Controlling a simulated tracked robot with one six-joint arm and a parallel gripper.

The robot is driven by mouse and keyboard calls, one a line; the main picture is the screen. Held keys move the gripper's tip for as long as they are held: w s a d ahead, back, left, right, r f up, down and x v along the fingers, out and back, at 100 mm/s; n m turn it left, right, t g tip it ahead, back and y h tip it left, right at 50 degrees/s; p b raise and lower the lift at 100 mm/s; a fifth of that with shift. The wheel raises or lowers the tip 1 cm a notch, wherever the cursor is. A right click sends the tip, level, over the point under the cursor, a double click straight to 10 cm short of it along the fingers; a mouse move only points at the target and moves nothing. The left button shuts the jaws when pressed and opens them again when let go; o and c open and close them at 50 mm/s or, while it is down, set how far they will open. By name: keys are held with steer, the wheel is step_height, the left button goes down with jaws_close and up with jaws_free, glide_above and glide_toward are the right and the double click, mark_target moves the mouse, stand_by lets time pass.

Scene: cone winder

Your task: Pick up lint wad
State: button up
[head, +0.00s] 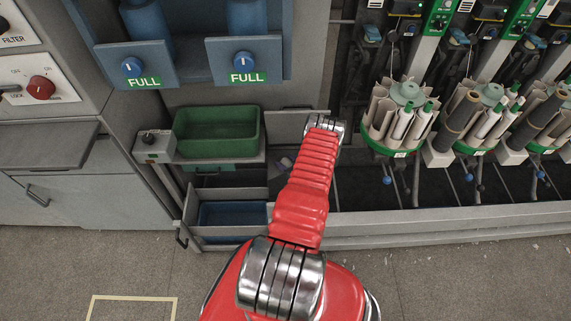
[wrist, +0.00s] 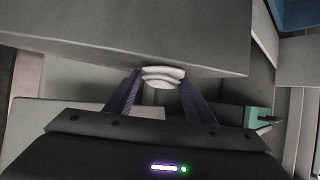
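In the wrist view a pale, layered wad, which I take for the lint wad (wrist: 162,77), sits between the tips of my gripper (wrist: 161,84). The two purple-grey fingers lean inward and their tips appear to meet the wad on both sides. The wad shows in front of the lower edge of a large grey box-like part (wrist: 130,35). In the head view my red arm reaches forward to the grey cabinet, and the arm hides most of the gripper. I cannot make out the wad there.
A green bin (head: 217,143) stands on a shelf left of my arm, above a blue bin (head: 232,220) in an open drawer (head: 190,232). The winder with cones (head: 400,115) stands at right.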

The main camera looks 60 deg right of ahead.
mark_target(286, 162)
steer(key=c, duration=0.9)
steer(key=shift+o, duration=0.2)
steer(key=shift+r, duration=0.15)
steer(key=shift+s+a+r, duration=0.1)
steer(key=shift+r, duration=0.5)
steer(key=shift+c, duration=0.2)
step_height(286, 162, up, 10)
steer(key=s+a, duration=0.4)
steer(key=a, duration=0.5)
steer(key=s+a, duration=0.5)
steer(key=a, duration=0.3)
steer(key=shift+a, duration=0.35)
